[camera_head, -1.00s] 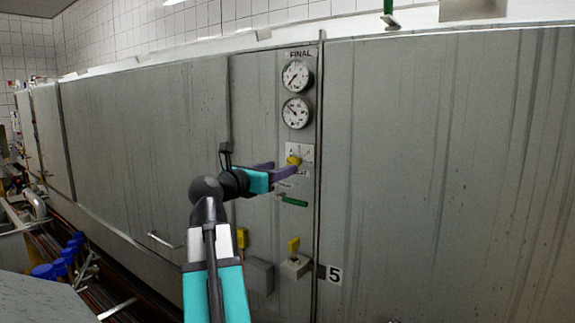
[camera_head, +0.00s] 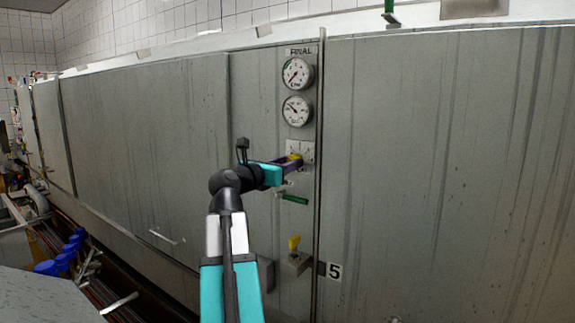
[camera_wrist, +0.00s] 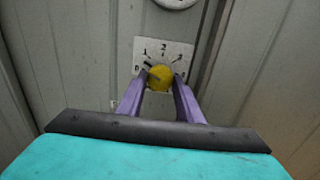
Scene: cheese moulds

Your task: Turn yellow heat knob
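The yellow heat knob (camera_head: 294,157) sits on a small white dial plate (camera_wrist: 176,52) on the grey cabinet front. In the wrist view the knob (camera_wrist: 160,78) is round, with the marks 0, 1 and 2 readable around it. My gripper (camera_head: 294,163) is at the knob. Its two purple fingers stand one on each side of it in the wrist view (camera_wrist: 160,82). They look closed against its sides, though the contact itself is small and partly hidden. Part of the dial plate is behind the fingers.
Two round gauges (camera_head: 297,92) are above the dial plate. A green handle (camera_head: 294,199) is just below my gripper, and a yellow valve lever (camera_head: 294,243) is lower down. A vertical pipe (camera_head: 319,180) runs close on the right.

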